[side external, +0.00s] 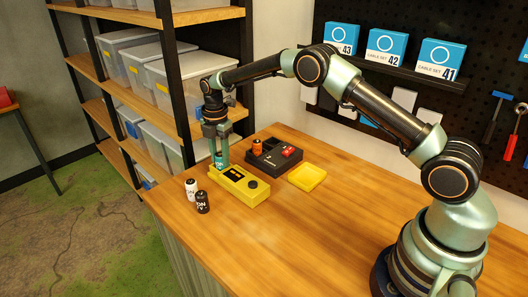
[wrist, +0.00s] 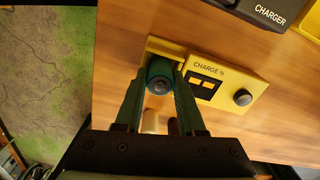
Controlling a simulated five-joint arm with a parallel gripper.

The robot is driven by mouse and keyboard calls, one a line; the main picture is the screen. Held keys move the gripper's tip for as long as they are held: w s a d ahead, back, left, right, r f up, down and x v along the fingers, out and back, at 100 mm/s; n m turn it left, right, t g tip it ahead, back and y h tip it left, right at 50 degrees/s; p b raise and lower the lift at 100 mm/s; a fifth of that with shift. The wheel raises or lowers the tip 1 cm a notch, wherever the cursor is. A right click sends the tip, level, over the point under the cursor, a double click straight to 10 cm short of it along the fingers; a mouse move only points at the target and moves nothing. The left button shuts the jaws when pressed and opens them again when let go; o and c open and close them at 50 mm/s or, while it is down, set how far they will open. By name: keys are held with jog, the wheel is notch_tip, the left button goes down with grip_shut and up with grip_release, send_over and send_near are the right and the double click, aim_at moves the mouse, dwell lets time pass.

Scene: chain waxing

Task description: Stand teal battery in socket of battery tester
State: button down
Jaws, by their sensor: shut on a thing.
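The yellow battery tester (side external: 238,185) lies on the wooden table near its left edge, and it also shows in the wrist view (wrist: 249,79) with the label "CHARGE %". My gripper (side external: 220,160) points down over the tester's left end. In the wrist view its two teal fingers (wrist: 160,82) are shut on the teal battery (wrist: 159,85), seen end-on and upright. The battery is at the socket end of the tester. The fingers and the battery hide the socket, so I cannot tell how deep the battery sits in it.
A white battery (side external: 191,188) and a black battery (side external: 202,203) stand in front of the tester. A dark charger (side external: 265,160) with an orange battery (side external: 257,145) is behind it. A yellow tray (side external: 307,177) lies to the right. Shelves with bins (side external: 135,70) stand beyond the table's left edge.

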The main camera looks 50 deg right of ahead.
jog(key=c, duration=0.5)
grip_release()
jog(key=shift+f, duration=0.1)
